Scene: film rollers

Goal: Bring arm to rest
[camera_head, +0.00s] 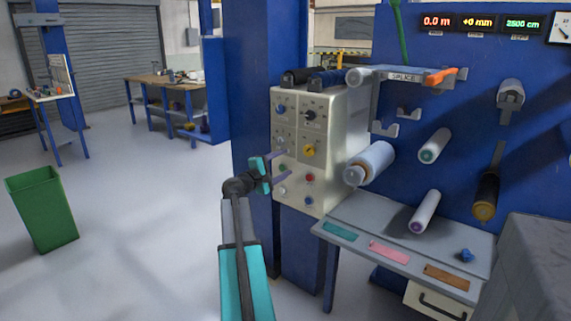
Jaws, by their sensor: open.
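My gripper (274,167) is at the end of my teal and grey arm, near the middle of the picture. Its two purple-tipped fingers are apart, and no object shows between them. The fingers point right toward the front of a beige control box (317,150). The box carries several knobs and buttons, among them a yellow knob (309,150) and a red button (310,178). I cannot tell whether the fingertips touch the box face.
A blue machine panel with rollers (371,163) stands at the right. A grey shelf (345,209) juts out below it. A blue column (262,80) stands behind my arm. A green bin (42,208) is at the left. The floor between bin and arm is clear.

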